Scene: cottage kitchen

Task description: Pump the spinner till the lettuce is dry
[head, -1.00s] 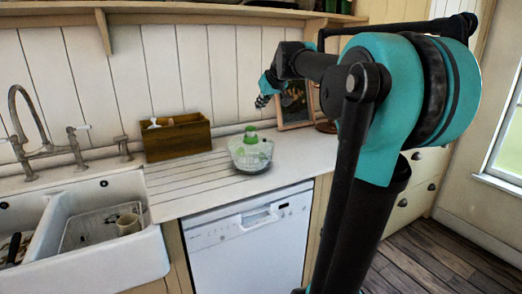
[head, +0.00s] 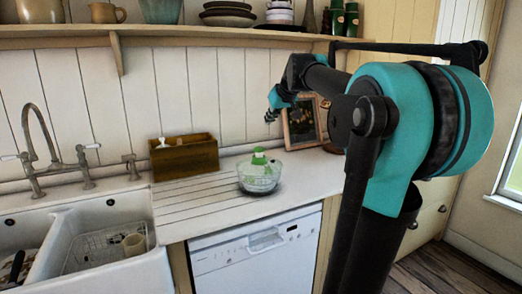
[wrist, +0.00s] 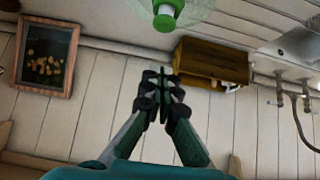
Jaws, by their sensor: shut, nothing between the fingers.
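The salad spinner (head: 259,179) is a clear bowl with a green knob (head: 259,156) on top, upright on the white counter. A little green shows through its wall; I cannot make out the lettuce clearly. In the wrist view, the spinner's clear rim (wrist: 198,10) and green knob (wrist: 165,14) are at the top edge, partly cut off. My gripper (head: 269,116) is above and behind the spinner, near the wall, apart from it. In the wrist view, my gripper (wrist: 165,76) has its fingers together and empty, below the knob in the picture.
A wooden box (head: 186,160) stands left of the spinner, and a framed picture (head: 301,124) leans at the wall to the right. A white sink (head: 110,270) is at the left. A shelf (head: 150,35) with crockery runs above. The ribbed drainboard (head: 195,207) is clear.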

